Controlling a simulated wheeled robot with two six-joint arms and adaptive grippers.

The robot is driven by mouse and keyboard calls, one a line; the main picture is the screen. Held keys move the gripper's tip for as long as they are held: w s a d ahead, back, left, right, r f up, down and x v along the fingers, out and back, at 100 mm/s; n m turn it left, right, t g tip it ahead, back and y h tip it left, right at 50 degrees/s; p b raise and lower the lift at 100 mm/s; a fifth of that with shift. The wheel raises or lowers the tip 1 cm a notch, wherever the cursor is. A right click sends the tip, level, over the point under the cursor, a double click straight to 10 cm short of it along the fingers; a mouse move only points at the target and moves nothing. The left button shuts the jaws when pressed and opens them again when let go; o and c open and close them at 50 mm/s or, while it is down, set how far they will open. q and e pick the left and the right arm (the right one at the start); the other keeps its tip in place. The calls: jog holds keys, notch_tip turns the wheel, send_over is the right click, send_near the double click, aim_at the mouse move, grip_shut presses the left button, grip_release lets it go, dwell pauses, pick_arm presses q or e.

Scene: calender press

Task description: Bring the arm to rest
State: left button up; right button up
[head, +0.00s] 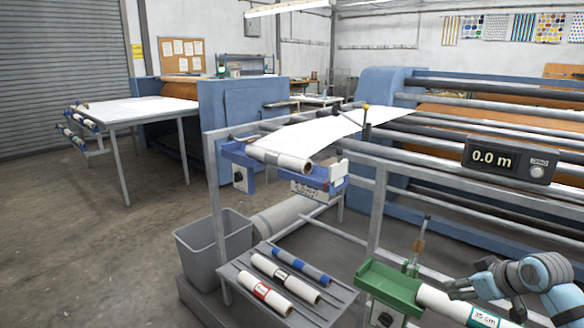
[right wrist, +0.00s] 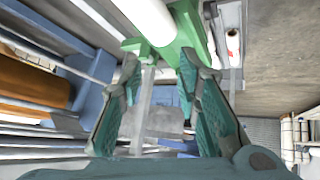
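My right gripper (head: 458,288) is at the lower right of the head view, beside a white roll (head: 440,305) lying on a green cradle (head: 392,283). The roll has a label reading 35 cm. In the right wrist view the two teal fingers (right wrist: 160,70) stand apart with nothing gripped between them. The green cradle (right wrist: 190,40) and white roll (right wrist: 148,18) lie beyond the fingertips. My left gripper is in neither view.
A blue cradle (head: 240,154) holds another white roll (head: 281,159). A rack (head: 318,308) with several rolls and a grey bin (head: 205,262) stand at lower middle. The machine's rollers and a 0.0 m display (head: 508,159) are at right. Floor at left is clear.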

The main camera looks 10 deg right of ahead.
jog(key=s+a+f+n+g, duration=0.1)
jog(key=s+a+f+g, duration=0.1)
jog(key=s+a+f, duration=0.6)
jog(key=s+a+f+g, duration=0.1)
jog(key=s+a+f, duration=0.4)
jog(key=a+f, duration=0.4)
jog(key=s+a+f+m+g+h, duration=0.15)
jog(key=s+a, duration=0.25)
jog(key=s, duration=0.5)
jog(key=s+a+f+m, duration=0.1)
jog(key=s+a+m, duration=0.15)
jog(key=s, duration=0.75)
notch_tip(320, 180, down, 19)
jog(key=d+g, duration=0.1)
jog(key=g, duration=0.1)
jog(key=s+d+f, duration=0.1)
jog(key=s+f, duration=1.2)
jog(key=s, duration=0.1)
jog(key=shift+s+n+g, duration=0.3)
jog(key=shift+s+g, duration=0.05)
jog(key=shift+s, duration=0.05)
jog(key=shift+y, duration=0.25)
